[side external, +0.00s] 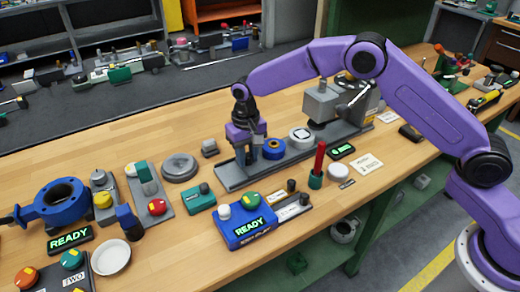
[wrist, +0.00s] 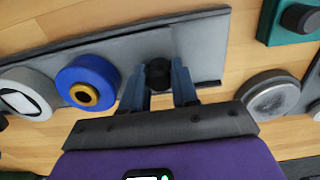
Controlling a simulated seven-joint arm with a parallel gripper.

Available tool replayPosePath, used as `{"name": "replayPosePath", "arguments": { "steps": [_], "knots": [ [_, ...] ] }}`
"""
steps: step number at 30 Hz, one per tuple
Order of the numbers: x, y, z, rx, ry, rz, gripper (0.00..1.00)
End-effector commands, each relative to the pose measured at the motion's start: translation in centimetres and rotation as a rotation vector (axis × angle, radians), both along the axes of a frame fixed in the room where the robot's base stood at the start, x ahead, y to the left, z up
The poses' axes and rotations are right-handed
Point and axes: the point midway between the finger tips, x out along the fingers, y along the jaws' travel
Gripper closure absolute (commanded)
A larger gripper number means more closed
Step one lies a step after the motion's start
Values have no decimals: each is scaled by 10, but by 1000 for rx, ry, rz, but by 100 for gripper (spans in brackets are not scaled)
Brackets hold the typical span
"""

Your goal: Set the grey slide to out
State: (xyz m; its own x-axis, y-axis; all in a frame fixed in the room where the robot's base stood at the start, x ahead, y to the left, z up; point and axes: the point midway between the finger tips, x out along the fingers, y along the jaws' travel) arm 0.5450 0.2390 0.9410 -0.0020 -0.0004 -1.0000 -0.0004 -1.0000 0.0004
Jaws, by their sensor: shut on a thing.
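A long grey slide base (side external: 232,177) lies on the wooden bench, and it also shows in the wrist view (wrist: 205,35). My gripper (side external: 256,156) is down over its left end in the side view. In the wrist view my gripper (wrist: 160,82) has its two blue-grey fingers on either side of a dark round knob (wrist: 158,72) and is shut on it. The knob stands on the grey plate; its lower part is hidden. A blue ring (side external: 273,149) with a tan centre sits close beside the fingers, and it also shows in the wrist view (wrist: 75,83).
A white-topped round part (side external: 301,136) and a grey block machine (side external: 322,103) stand further along the base. A grey round dish (side external: 180,167), a teal box (side external: 199,198), a blue READY box (side external: 248,229) and a red-handled tool (side external: 318,165) stand nearby.

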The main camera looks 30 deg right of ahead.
Motion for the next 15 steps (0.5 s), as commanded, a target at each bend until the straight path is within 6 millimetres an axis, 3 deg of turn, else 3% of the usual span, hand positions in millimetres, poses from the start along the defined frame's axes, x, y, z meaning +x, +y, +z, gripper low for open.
{"name": "replayPosePath", "arguments": {
  "steps": [6, 15],
  "knots": [
    [1, 36, 0, 3, -6, 4, 100],
    [1, 52, 1, 4, -7, 2, 100]
  ]
}}
